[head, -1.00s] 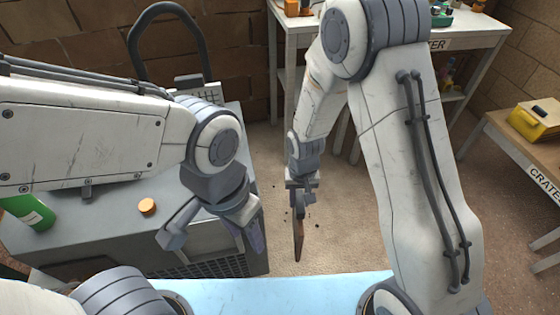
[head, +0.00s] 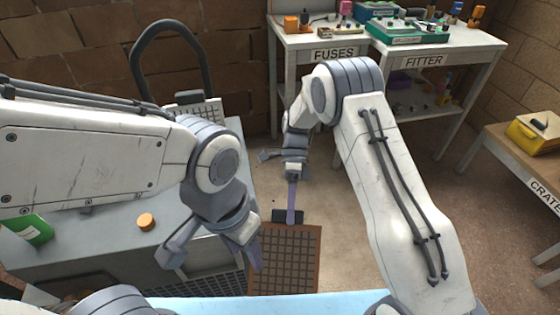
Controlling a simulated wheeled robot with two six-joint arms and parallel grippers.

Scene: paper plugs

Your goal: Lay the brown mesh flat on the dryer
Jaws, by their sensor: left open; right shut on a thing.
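The brown mesh (head: 283,268) is a rectangular brown-framed grid, seen broad side on in the head view. Its top edge is in my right gripper (head: 290,215), which is shut on it. Its lower edge reaches the pale blue surface in the picture. A grey box-like unit (head: 108,232) with a flat top and a dark grille on its front stands at the left; it looks like the dryer. My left gripper (head: 212,256) is open and empty in front of that unit, left of the mesh. It hides part of the unit's front.
An orange round piece (head: 146,222) and a green container (head: 32,231) are on the unit's top. A dark hose loop (head: 146,50) rises behind it. Tables marked FUSES (head: 334,54) and FITTER stand at the back. A yellow box (head: 535,131) is on the right table.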

